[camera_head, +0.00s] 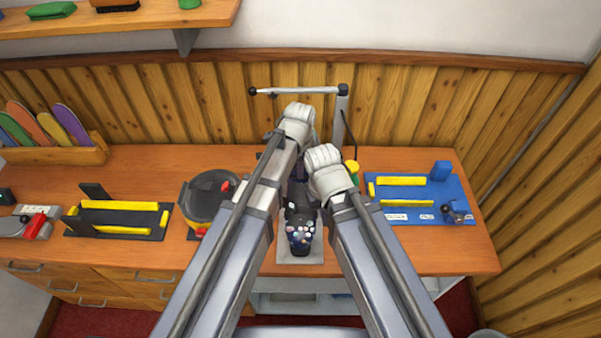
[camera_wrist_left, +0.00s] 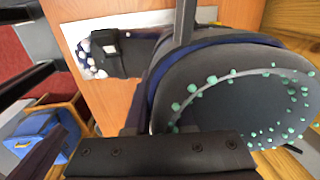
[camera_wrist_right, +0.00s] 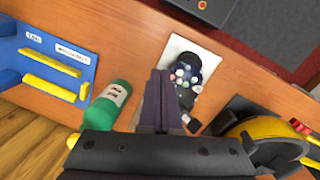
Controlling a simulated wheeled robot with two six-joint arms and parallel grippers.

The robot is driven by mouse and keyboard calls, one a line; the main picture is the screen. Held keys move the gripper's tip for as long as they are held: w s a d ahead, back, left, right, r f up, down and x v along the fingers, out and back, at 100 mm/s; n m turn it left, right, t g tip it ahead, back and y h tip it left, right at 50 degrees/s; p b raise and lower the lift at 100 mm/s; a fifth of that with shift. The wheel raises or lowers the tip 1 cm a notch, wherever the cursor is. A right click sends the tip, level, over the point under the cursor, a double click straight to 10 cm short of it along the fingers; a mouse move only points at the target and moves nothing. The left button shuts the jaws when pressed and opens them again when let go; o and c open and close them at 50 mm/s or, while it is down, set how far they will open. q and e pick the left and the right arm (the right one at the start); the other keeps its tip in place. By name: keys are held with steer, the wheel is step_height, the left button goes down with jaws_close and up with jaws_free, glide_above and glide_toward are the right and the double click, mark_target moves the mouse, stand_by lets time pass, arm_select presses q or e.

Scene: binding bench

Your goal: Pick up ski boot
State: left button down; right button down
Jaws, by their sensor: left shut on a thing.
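The ski boot (camera_head: 300,228) is dark with pale and coloured clumps on its toe, over a white mat (camera_head: 288,254) at the bench's front middle. In the left wrist view the boot (camera_wrist_left: 125,52) shows its buckle strap and a wide navy-rimmed grey opening with teal dots. My left gripper (camera_wrist_left: 150,125) is shut on the boot's upper part; its fingers are mostly hidden. My right gripper (camera_wrist_right: 158,85) has its dark fingers together, with nothing visible between them. The boot toe (camera_wrist_right: 186,75) shows just beyond these fingers. In the head view my arms hide the boot's upper part.
A green bottle (camera_wrist_right: 108,105) stands close beside my right gripper. A blue board (camera_head: 440,195) with yellow bars lies to the right. A round yellow-and-black tool (camera_head: 207,195) and a black tray (camera_head: 118,222) lie left. A metal post (camera_head: 340,120) stands behind my arms.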

arm_select(q)
steer(key=shift+r+p, duration=4.85)
steer(key=shift+r, duration=0.15)
steer(key=shift+f, duration=0.1)
